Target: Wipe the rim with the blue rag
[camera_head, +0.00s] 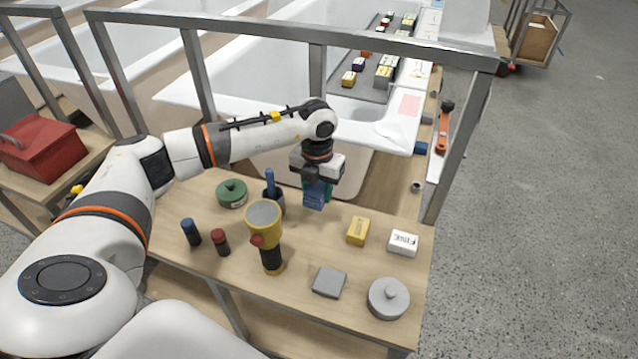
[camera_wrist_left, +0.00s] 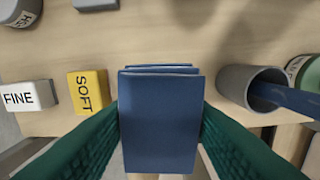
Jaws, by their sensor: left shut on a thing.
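My left gripper (camera_head: 318,186) is shut on a folded blue rag (camera_head: 314,199), which hangs over the back part of the wooden table. In the left wrist view, the rag (camera_wrist_left: 160,115) sits between the green fingers, its folded layers showing at the top edge. Whether the rag touches the table is hard to tell. The white bathtub's rim (camera_head: 398,144) lies behind the gripper, beyond the table, with a pink patch (camera_head: 410,105) on its right side. The rag is apart from the rim. My right gripper is not in view.
On the table (camera_head: 320,240) stand a yellow-and-black tool (camera_head: 264,225), a dark cup (camera_head: 273,203), a green round container (camera_head: 231,194), a yellow SOFT block (camera_head: 358,231), a white FINE block (camera_head: 403,243) and a grey lidded pot (camera_head: 388,298). A metal frame bar (camera_head: 300,38) crosses above the tub.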

